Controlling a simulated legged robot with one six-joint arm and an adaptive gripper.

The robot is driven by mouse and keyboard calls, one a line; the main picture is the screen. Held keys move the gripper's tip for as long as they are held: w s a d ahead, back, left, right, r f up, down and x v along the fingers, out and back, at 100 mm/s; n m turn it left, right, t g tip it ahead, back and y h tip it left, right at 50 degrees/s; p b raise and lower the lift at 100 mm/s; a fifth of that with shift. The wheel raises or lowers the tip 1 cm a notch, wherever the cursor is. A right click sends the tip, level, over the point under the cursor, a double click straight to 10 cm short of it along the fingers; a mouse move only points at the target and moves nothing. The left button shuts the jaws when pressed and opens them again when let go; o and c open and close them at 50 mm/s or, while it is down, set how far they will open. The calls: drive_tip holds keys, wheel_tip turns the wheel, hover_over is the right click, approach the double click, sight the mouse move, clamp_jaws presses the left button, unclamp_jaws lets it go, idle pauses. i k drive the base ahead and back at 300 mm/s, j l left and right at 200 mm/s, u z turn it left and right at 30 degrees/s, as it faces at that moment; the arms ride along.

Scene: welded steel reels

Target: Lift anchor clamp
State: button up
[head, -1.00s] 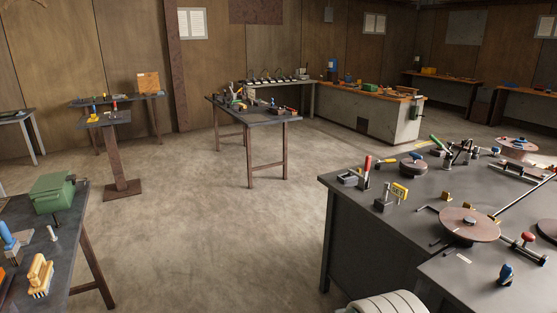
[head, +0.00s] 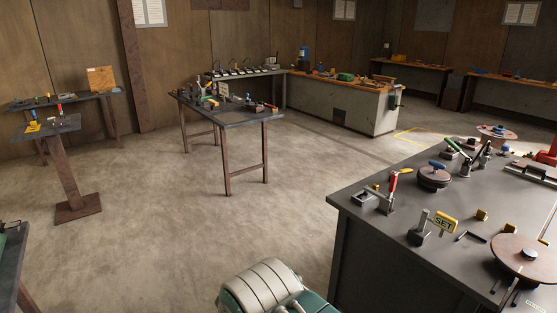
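On the large dark steel table (head: 395,228) at the right stand two clamp-like tools. One has a red handle (head: 393,182) and sits near the table's left corner. The other has a green handle (head: 458,147) and stands farther back, beside a metal upright. I cannot tell which thing is the anchor clamp. No fingers of my gripper show. A ribbed cream and teal part at the bottom centre appears to be mine, well short of both tools.
A dark workbench (head: 230,117) stands mid-room and a pedestal stand (head: 67,168) at left. The floor between is clear.

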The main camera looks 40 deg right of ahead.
sight(393, 180)
drive_tip(key=i+u, duration=0.25)
drive_tip(key=i, duration=0.45)
drive_tip(key=i+l+u, duration=0.25)
drive_tip(key=i, duration=0.5)
drive_tip(key=i+j+z, duration=0.25)
drive_tip(key=i, duration=0.25)
drive_tip(key=i+j+z, duration=0.2)
drive_tip(key=i, duration=0.35)
drive_tip(key=z, duration=3.65)
drive_tip(key=i+j, duration=0.1)
drive_tip(key=i, duration=0.55)
drive_tip(key=i+j+z, duration=0.1)
drive_tip(key=i, duration=0.5)
